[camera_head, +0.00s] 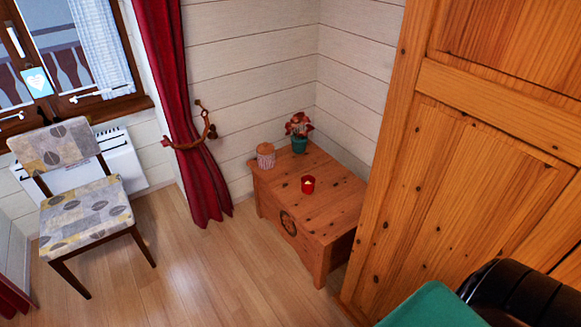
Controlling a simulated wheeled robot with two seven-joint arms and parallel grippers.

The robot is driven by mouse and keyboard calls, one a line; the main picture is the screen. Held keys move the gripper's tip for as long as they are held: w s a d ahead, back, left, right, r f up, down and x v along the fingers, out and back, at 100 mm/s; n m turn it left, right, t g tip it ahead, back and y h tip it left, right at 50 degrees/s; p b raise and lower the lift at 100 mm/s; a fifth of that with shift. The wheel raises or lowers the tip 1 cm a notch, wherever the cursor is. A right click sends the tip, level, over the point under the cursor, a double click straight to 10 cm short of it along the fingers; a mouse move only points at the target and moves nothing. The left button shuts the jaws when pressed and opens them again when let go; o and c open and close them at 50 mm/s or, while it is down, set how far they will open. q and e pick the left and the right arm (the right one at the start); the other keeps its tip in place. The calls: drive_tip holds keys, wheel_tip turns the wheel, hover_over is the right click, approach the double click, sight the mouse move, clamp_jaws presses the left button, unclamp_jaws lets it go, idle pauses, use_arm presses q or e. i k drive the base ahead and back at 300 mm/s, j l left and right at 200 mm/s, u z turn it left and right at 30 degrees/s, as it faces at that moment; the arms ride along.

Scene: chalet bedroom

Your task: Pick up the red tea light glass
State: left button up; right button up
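The red tea light glass (308,184) stands upright on the top of a low wooden chest (331,214) in the corner. Something pale shows inside the glass. A small lidded jar or pot (266,156) stands to its left and further back. A potted plant (299,131) with reddish leaves in a green pot stands behind it. The glass is apart from both, with bare wood around it. Neither of my grippers is in view.
A large wooden wardrobe or door (478,170) rises close to the chest's right side. A patterned chair (84,205) stands at the left by the window. A red curtain (178,110) hangs behind. Green and black objects (432,307) fill the lower right. Floor before the chest is clear.

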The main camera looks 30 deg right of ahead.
sight(306, 189)
drive_tip(key=i+z, duration=0.4)
drive_tip(key=i+j+z, duration=0.2)
drive_tip(key=i+z, duration=0.2)
drive_tip(key=i+j+z, duration=0.25)
drive_tip(key=z, duration=0.15)
drive_tip(key=i+j+z, duration=0.4)
drive_tip(key=k+l, duration=0.05)
drive_tip(key=k, duration=0.05)
